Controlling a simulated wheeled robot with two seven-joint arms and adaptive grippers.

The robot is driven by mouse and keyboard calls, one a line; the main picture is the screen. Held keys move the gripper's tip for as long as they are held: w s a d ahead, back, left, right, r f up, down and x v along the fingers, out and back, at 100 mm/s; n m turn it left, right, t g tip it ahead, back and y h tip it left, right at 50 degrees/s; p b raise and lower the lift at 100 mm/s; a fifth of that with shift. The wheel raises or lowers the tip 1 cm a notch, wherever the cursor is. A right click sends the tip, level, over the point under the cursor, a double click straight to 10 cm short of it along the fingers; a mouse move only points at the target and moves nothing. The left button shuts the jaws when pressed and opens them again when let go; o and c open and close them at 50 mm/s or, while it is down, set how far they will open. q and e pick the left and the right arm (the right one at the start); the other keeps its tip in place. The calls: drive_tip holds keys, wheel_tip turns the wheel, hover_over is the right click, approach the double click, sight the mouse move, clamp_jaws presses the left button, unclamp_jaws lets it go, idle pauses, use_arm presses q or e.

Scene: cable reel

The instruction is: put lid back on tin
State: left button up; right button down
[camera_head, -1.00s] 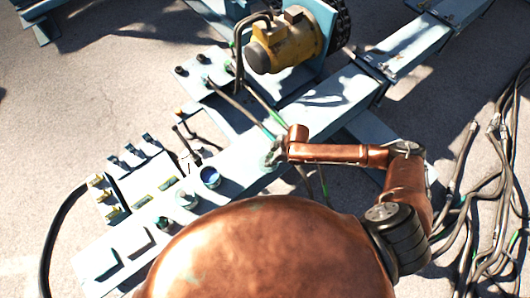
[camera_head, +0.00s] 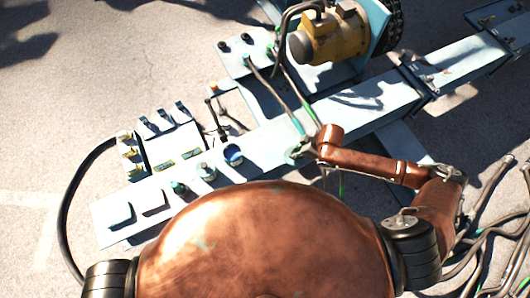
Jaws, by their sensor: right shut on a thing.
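A small open tin (camera_head: 233,158) with a blue band and a pale inside stands on the light blue steel beam. My right gripper (camera_head: 299,151) is a short way to the right of the tin, low over the same beam. It is small and partly hidden by my copper arm. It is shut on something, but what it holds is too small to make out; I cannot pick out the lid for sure. My left gripper is not in view.
Two small jars (camera_head: 206,172) (camera_head: 179,187) stand left of the tin. A lever box (camera_head: 170,143) and a yellow motor (camera_head: 335,38) sit behind the beam (camera_head: 368,104). Hoses rise close to my right gripper. Loose cables (camera_head: 497,215) lie at the right.

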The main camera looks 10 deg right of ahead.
drive_tip(key=w+d+r+m+t+h, duration=0.1)
drive_tip(key=r+m, duration=0.4)
drive_tip(key=r, duration=0.9)
drive_tip(key=w+d+r+m+t+h, duration=0.1)
drive_tip(key=w+r+m, duration=0.3)
drive_tip(key=r, duration=1.1)
drive_tip(key=m+h, duration=0.1)
drive_tip(key=m, duration=0.1)
drive_tip(key=shift+d+r+m+h, duration=0.15)
drive_tip(key=shift+d+m+h, duration=0.15)
drive_tip(key=shift+d+h, duration=0.1)
drive_tip(key=shift+w, duration=0.15)
